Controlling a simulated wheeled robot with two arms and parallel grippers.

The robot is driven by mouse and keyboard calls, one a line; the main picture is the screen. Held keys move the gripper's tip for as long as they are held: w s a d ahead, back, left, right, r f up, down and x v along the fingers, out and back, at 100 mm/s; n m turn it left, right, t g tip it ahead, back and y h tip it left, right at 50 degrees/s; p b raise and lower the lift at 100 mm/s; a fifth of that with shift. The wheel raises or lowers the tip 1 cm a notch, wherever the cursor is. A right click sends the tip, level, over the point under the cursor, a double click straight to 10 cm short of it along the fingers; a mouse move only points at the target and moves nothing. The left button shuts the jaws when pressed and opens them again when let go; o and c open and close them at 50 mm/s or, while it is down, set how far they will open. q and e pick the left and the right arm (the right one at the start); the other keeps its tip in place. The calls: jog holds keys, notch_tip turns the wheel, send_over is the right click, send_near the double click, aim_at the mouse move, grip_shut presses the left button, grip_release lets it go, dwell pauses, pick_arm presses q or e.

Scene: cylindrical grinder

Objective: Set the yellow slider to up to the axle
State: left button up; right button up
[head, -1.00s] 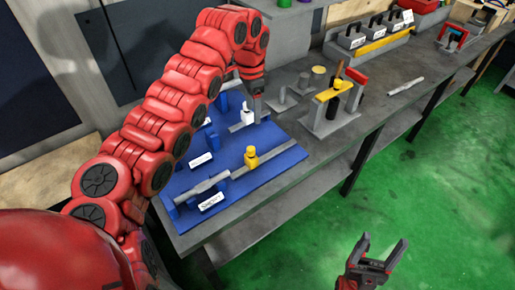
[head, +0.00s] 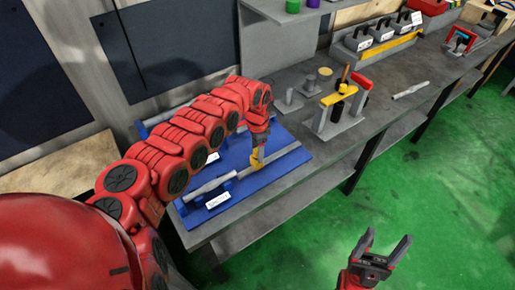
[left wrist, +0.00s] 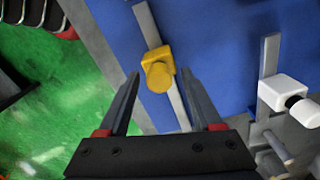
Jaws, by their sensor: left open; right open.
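The yellow slider (head: 257,163) sits on a grey rail (head: 285,154) on the blue board (head: 302,138). In the left wrist view the yellow slider (left wrist: 158,69) lies ahead of the open fingers of my left gripper (left wrist: 165,92), roughly between their lines. In the head view my left gripper (head: 257,150) is at the slider and partly covers it. I cannot tell whether a finger touches it. The axle (head: 210,187) is a grey rod on blue supports, left of the slider along the rail. My right gripper (head: 388,250) is open and empty above the green floor.
A white slider on its own rail (left wrist: 283,95) shows in the left wrist view. A grey stand with a yellow top (head: 338,97) and a red handle stands right of the board. A loose grey rod (head: 411,90) lies farther right on the bench.

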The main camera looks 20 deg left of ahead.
pick_arm(q)
jog(key=shift+f, duration=0.3)
grip_shut()
dwell(1.3)
